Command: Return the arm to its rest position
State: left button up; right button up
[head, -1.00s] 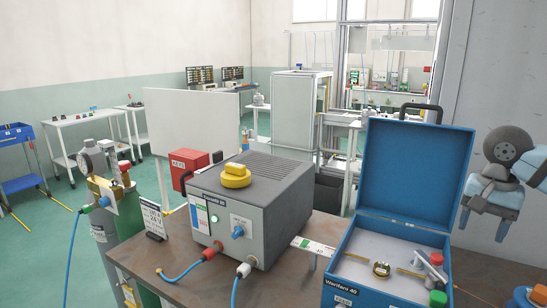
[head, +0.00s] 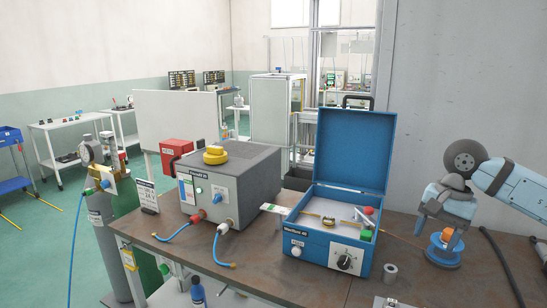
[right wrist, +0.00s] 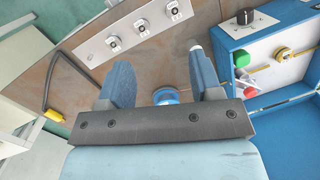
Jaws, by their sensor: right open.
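My right gripper (head: 434,225) is at the right of the head view, its arm coming in from the right edge. It is open, with nothing between its fingers. In the right wrist view, the two blue fingers of the gripper (right wrist: 159,72) stand apart. A blue spool with an orange part (head: 443,250) stands on the bench just under or behind the fingers. A blue round piece (right wrist: 166,95) shows between the fingers in the right wrist view. I cannot tell whether the fingers touch the spool. My left gripper is not in view.
An open blue case (head: 317,246) stands on the brown bench (head: 290,278), left of the right gripper. A grey welding unit (head: 240,185) with a yellow item (head: 215,155) on top is further left. A small grey cylinder (head: 390,272) and a dark cable (head: 505,265) lie near the gripper.

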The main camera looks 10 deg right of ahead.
jog(key=a+f+m+t+y, duration=0.4)
jog(key=a+f+m+y, duration=0.2)
jog(key=a+m+y, duration=0.6)
jog(key=a+f+m+t+y, duration=0.5)
jog(key=a+m, duration=0.5)
jog(key=a, duration=0.6)
jog(key=s+d+f+m+t+h, duration=0.15)
jog(key=f+m+t+h, duration=0.4)
jog(key=m, duration=0.75)
jog(key=s+d+f+m+t+h, duration=0.1)
jog(key=s+f+m+t+h, duration=0.15)
jog(key=f+m+h, duration=0.7)
jog(key=s+f+m+g, duration=0.6)
jog(key=s+f+m, duration=0.5)
jog(key=f+m, duration=0.25)
pick_arm(q)
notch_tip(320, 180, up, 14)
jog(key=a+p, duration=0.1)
jog(key=p, duration=1.5)
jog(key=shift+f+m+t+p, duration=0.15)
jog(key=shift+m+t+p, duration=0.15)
pick_arm(e)
notch_tip(320, 180, up, 15)
jog(key=s, duration=0.1)
jog(key=shift+s+d+h, duration=0.2)
jog(key=shift+s+h, duration=0.05)
jog(key=shift+h, duration=0.15)
